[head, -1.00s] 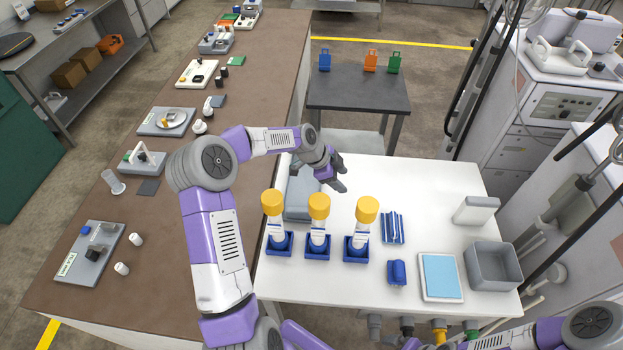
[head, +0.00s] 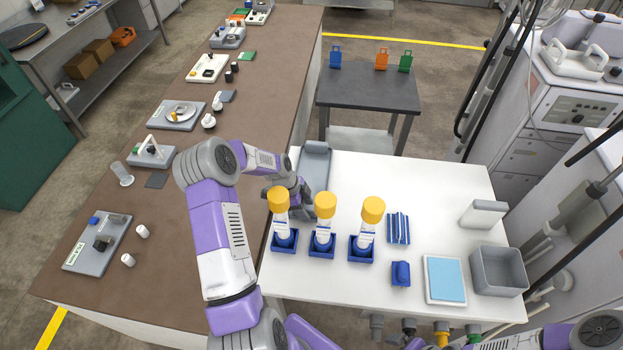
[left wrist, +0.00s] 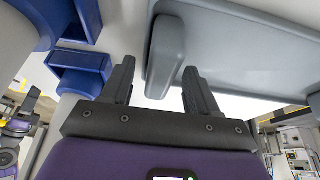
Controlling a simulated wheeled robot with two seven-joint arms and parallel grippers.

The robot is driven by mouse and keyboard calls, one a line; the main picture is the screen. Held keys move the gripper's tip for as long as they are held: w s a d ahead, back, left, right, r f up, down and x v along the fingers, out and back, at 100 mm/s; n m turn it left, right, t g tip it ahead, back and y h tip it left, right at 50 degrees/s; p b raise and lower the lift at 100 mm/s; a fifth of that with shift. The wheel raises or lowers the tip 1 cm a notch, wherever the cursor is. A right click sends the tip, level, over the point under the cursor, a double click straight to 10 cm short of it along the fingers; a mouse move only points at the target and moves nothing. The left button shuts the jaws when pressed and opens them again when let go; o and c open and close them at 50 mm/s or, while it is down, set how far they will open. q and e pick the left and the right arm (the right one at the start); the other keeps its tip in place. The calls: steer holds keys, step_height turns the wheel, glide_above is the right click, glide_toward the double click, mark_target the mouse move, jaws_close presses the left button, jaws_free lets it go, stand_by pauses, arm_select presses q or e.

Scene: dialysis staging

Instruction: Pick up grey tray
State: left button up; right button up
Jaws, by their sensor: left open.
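The grey tray (head: 314,166) lies at the back left of the white table, long side running away from me. My left gripper (head: 301,199) is low at its near end, partly hidden by my arm and the tubes. In the left wrist view the tray's flat body (left wrist: 255,45) fills the upper right. A rounded grey bar at its end stands in line with the gap between the two fingers of the left gripper (left wrist: 158,72). The fingers are apart; I cannot tell whether they touch the bar. My right gripper is out of view.
Three yellow-capped tubes (head: 325,206) in blue holders (head: 321,246) stand close beside the left gripper. Blue items (head: 399,228), a blue-topped pad (head: 445,280) and a grey bin (head: 498,272) are to the right. The table's back middle is clear.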

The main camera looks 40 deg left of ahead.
arm_select(q)
steer(key=shift+f+b, duration=0.25)
steer(key=shift+b, duration=0.15)
stand_by(0.5)
